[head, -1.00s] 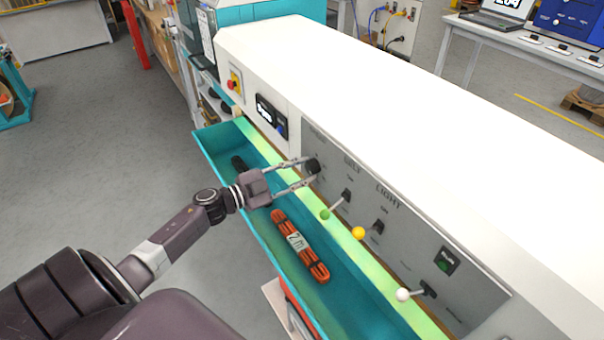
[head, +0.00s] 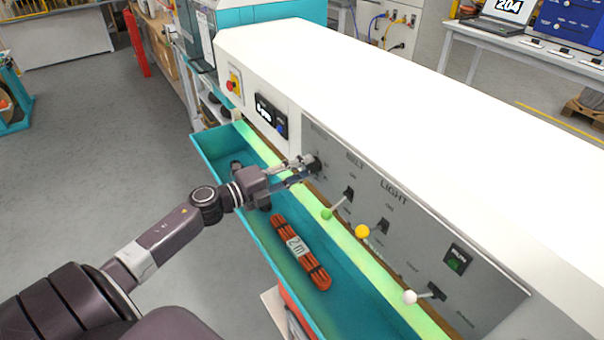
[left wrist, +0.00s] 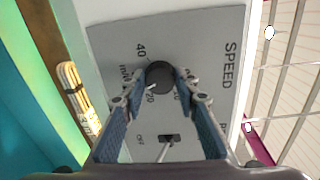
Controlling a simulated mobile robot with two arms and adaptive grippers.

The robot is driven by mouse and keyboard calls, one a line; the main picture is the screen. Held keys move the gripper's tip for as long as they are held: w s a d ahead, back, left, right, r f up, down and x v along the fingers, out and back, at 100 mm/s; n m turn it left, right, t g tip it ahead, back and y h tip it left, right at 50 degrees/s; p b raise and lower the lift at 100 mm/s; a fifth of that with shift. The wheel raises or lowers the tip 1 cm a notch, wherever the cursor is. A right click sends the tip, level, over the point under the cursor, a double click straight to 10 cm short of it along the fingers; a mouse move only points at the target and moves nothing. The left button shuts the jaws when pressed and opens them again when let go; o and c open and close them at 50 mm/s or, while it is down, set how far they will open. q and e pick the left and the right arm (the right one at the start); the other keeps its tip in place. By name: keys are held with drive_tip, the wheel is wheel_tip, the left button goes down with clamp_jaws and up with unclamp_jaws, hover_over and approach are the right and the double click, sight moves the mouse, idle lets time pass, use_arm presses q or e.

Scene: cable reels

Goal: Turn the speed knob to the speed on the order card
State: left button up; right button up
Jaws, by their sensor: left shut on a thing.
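The black round speed knob (left wrist: 160,76) sits on the grey panel (left wrist: 195,35) beside the word SPEED. Marks 40 and 20 can be read near it, and others are partly hidden by the fingers. A pale line at the knob's edge lies near the 20. In the head view the knob (head: 315,164) is at the panel's left end. My left gripper (head: 306,167) is shut on it, one finger on each side, as the left wrist view (left wrist: 161,82) also shows. No order card can be read. My right gripper is out of view.
Levers with green (head: 326,214), yellow (head: 362,231) and white (head: 410,297) balls stick out right of the knob. Below is an open teal drawer (head: 222,139) holding an orange cable bundle (head: 300,252). A red stop button (head: 231,86) and a dark display (head: 266,112) are further left.

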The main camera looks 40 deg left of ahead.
use_arm(q)
drive_tip(key=shift+d+f+m+b, duration=0.1)
drive_tip(key=shift+m+b, duration=0.95)
drive_tip(key=shift+m, duration=0.85)
drive_tip(key=o, duration=0.9)
drive_tip(key=shift+o, duration=1.2)
drive_tip(key=shift+s, duration=0.15)
drive_tip(key=v, duration=1.1)
drive_tip(key=shift+s, duration=0.4)
